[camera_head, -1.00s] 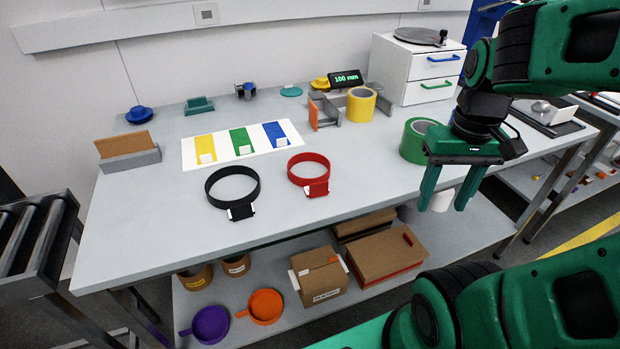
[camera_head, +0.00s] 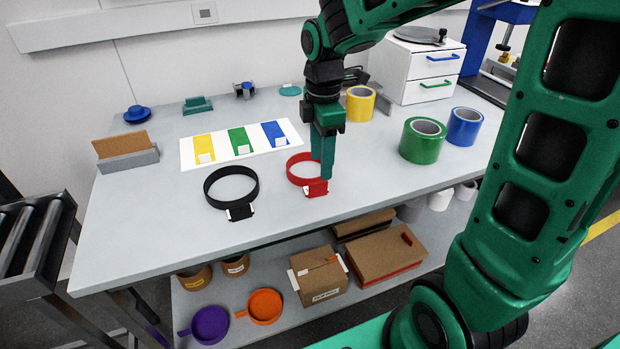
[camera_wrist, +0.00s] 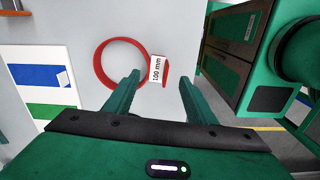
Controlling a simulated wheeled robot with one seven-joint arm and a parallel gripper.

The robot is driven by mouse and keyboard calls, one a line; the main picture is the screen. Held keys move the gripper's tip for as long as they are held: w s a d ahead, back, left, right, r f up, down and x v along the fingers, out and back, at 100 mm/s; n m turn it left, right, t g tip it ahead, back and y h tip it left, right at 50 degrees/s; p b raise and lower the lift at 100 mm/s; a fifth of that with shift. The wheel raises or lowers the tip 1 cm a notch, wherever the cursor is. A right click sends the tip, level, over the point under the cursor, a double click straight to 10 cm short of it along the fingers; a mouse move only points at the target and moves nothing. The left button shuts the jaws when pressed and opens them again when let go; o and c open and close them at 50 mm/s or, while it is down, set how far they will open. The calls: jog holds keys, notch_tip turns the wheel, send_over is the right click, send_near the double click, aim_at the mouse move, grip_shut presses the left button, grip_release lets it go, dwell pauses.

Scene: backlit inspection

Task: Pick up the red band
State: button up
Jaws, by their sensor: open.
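The red band (camera_head: 296,180) is a red ring lying on the table, with a red tab and white label at its front right. In the wrist view the red band (camera_wrist: 98,71) shows its ring left of the fingers and its white "100 mm" label (camera_wrist: 157,68) ahead of the gap between them. My gripper (camera_head: 324,170) points down over the band's right side and hides part of the ring in the head view. In the wrist view my gripper (camera_wrist: 160,82) is open, with nothing between its fingers. I cannot tell its exact height above the band.
A black band (camera_head: 208,190) lies left of the red one. A white sheet (camera_head: 222,158) with yellow, green and blue patches lies behind. Green (camera_head: 421,147), blue (camera_head: 464,127) and yellow (camera_head: 360,105) rolls stand to the right. The table's front edge is close.

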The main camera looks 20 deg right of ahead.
aim_at(314, 187)
jog(key=shift+w+a+f, duration=0.1)
jog(key=shift+f, duration=1.8)
jog(key=shift+w+a+f, duration=0.1)
jog(key=shift+f, duration=1.75)
jog(key=c, duration=0.9)
